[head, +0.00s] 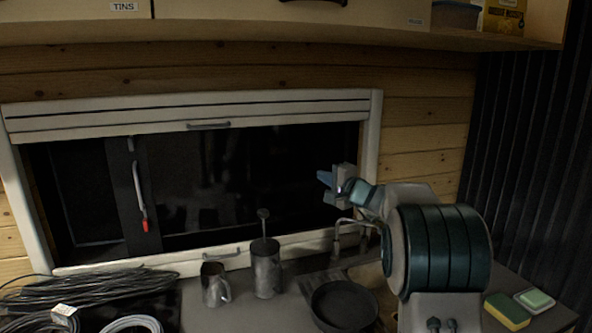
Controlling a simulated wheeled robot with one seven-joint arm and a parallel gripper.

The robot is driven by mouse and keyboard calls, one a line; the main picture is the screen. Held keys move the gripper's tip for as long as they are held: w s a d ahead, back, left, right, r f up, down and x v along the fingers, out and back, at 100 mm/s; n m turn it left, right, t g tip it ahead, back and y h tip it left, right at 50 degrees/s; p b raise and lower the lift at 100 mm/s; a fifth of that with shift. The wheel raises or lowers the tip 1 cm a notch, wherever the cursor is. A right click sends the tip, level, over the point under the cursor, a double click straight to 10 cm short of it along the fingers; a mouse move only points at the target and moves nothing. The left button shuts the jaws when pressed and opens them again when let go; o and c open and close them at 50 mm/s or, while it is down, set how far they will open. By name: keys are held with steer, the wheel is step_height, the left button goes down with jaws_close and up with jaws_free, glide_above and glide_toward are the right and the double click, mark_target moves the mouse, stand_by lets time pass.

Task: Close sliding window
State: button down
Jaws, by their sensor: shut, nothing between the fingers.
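The sliding window (374,110) has a cream frame set in the wood wall, with dark panes. A dark upright stile (120,195) stands near its left side. A pale vertical handle (138,188) with a red lower end (145,225) is on that stile. The area to the right of the stile is dark with faint reflections; I cannot tell glass from opening there. My gripper (324,189) is in front of the window's right part, pointing left, shut and empty. It is well to the right of the handle and apart from it.
A metal jug (214,284), a tall canister (265,270) and a dark pan (344,306) stand on the counter below the window. Coiled cables (90,290) lie at the left. A tap (337,240) is below my gripper. A sponge (507,311) lies at the right. Cabinets (300,12) hang above.

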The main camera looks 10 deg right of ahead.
mark_target(287, 165)
steer(key=p+x, duration=0.4)
steer(key=x, duration=0.5)
steer(key=shift+w+r, duration=0.15)
steer(key=shift+w, duration=0.05)
steer(key=a+p, duration=0.1)
steer(key=a, duration=0.3)
steer(key=shift+s+p, duration=0.1)
steer(key=shift+p, duration=0.25)
steer(key=shift+a, duration=0.15)
